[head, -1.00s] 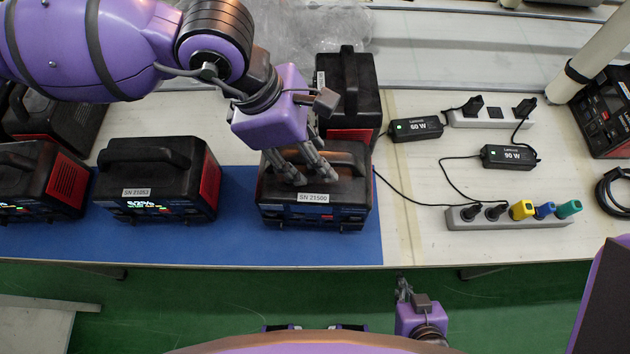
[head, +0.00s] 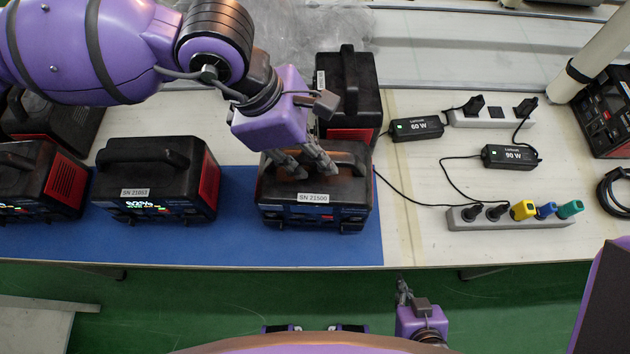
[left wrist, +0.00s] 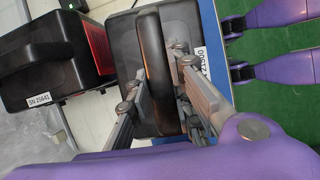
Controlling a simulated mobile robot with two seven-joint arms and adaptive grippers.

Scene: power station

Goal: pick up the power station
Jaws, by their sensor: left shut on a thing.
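The power station labelled SN 21500 (head: 300,218) is a black box with a top handle, standing on the blue mat (head: 240,245). My left gripper (head: 315,170) comes down from above and is shut on its handle. In the left wrist view the dark handle (left wrist: 157,70) of this power station (left wrist: 190,25) lies between the two fingers of my left gripper (left wrist: 157,88). The station looks upright and still on the mat. My right gripper (head: 404,286) is low in the head view, off the table's front edge; its fingers are too small to judge.
Power station SN 21653 (head: 160,205) stands on the mat to the left, with another (head: 40,180) beyond it. One more (head: 348,90) stands close behind the held one. Chargers (head: 416,127) and a power strip (head: 510,220) with cables lie to the right.

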